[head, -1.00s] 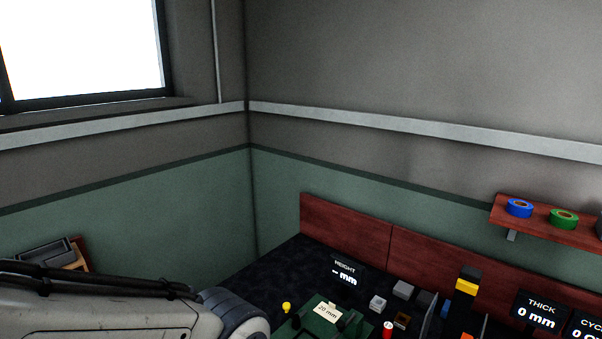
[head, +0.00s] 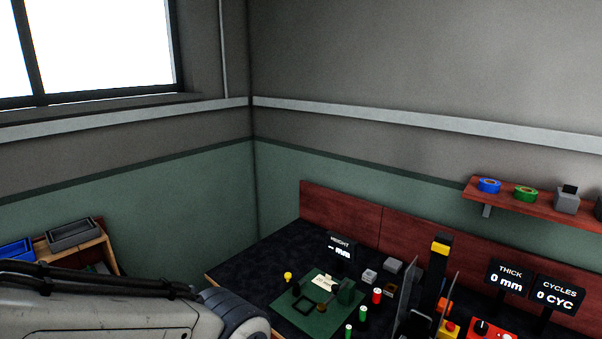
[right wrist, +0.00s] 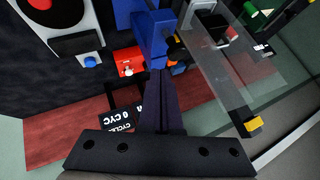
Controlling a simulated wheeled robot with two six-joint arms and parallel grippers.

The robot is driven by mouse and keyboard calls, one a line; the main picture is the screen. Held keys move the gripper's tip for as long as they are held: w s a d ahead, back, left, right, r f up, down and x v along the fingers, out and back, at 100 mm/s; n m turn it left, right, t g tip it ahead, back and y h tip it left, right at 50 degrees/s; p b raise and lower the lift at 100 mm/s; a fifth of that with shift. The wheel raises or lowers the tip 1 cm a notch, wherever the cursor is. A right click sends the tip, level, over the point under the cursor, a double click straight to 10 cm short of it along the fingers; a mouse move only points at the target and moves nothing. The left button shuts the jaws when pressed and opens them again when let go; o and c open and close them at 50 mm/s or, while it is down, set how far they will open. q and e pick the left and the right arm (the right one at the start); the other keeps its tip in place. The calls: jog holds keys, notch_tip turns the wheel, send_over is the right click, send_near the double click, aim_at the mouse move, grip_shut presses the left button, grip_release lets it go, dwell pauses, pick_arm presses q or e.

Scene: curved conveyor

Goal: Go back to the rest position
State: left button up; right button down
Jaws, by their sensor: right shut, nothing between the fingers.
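My right gripper (right wrist: 160,76) shows in the right wrist view as two dark fingers closed together, with nothing held between them. It hangs above the bench area, apart from the red panel behind it. A blue part (right wrist: 152,38) appears just beyond the fingertips; I cannot tell whether it touches them. My right arm does not show in the head view. A link of my left arm crosses the lower left of the head view, but my left gripper is out of frame.
The dark bench (head: 245,276) holds a green plate (head: 302,318), several small parts and THICK (head: 508,278) and CYCLES (head: 556,296) displays. A clear panel (right wrist: 225,70) stands beside my right gripper. A shelf (head: 540,205) carries tape rolls. Bins (head: 72,234) stand at left.

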jog(key=w+a+r+n+g+b, duration=0.1)
jog(key=w+a+r+n+b, duration=0.1)
jog(key=a, duration=0.6)
jog(key=w+a+r+n+g+b, duration=0.1)
jog(key=a+r+n, duration=0.15)
jog(key=a, duration=0.55)
jog(key=w+a+r+n+g+b, duration=0.1)
jog(key=w+a+r+n+b, duration=0.15)
jog(key=a, duration=0.55)
jog(key=s+a+n+g+y+b, duration=0.1)
jog(key=s+a+n, duration=0.3)
jog(key=s+a, duration=0.6)
jog(key=s+a+r+n+g+b, duration=0.1)
jog(key=s+a+n+g, duration=0.3)
jog(key=s+a, duration=0.6)
jog(key=s+n+b, duration=0.1)
jog(key=s, duration=0.4)
jog(key=shift+s+a+r+g+y+b, duration=0.25)
jog(key=shift+s+a+g+y+b, duration=0.05)
jog(key=shift+s+a+y+b, duration=0.1)
